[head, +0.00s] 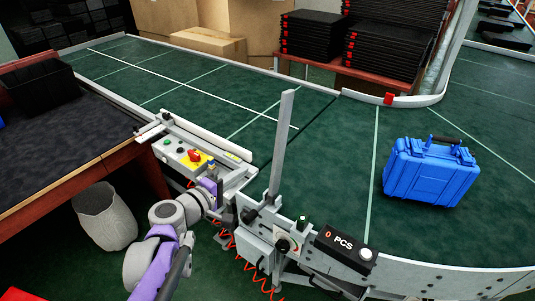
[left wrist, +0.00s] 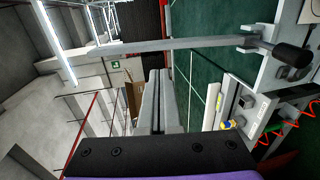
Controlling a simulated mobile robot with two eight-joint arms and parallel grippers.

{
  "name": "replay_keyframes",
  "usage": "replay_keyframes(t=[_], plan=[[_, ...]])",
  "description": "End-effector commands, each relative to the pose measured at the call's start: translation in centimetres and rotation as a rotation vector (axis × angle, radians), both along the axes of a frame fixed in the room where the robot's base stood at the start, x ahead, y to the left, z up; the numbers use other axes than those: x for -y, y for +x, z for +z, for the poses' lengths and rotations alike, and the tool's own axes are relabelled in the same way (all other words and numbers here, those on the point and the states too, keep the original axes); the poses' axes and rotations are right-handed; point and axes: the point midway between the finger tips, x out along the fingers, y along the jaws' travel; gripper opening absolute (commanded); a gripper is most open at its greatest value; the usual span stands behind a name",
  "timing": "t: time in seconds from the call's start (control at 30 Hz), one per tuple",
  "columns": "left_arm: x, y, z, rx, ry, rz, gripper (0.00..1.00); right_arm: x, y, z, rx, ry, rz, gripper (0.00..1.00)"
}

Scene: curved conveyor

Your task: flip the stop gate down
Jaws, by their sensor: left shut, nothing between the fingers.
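The stop gate (head: 281,145) is a long light-grey bar standing nearly upright from its pivot at the conveyor's near edge. A black knob (head: 250,214) sits at its base. In the left wrist view the gate (left wrist: 160,46) crosses the upper part sideways, with the black knob (left wrist: 292,55) at right. My left gripper (head: 222,185) is left of the gate's base; its fingertips are hard to make out in the head view. In the left wrist view its grey fingers (left wrist: 159,85) are shut and empty, apart from the bar. My right gripper is not in view.
A control panel (head: 185,155) with a red button is beside my left gripper. A PCS counter box (head: 345,247) is right of the gate base. The belt left of the gate is clear.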

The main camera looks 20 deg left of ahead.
Motion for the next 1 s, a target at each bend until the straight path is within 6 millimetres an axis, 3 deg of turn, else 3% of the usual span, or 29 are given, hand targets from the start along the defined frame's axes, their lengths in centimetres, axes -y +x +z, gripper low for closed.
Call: replay_keyframes(t=[0.17, 0.7, 1.0], plan=[[0.5, 1.3, -0.2, 0.0, 0.0, -0.002, 0.0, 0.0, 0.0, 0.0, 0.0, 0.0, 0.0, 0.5], [4.1, 11.1, -2.0, 0.0, 0.0, -0.002, 0.0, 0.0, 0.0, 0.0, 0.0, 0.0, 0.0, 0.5], [4.7, 12.9, -2.4, -0.001, 0.0, 0.0, 0.0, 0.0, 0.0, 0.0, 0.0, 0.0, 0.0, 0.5]])
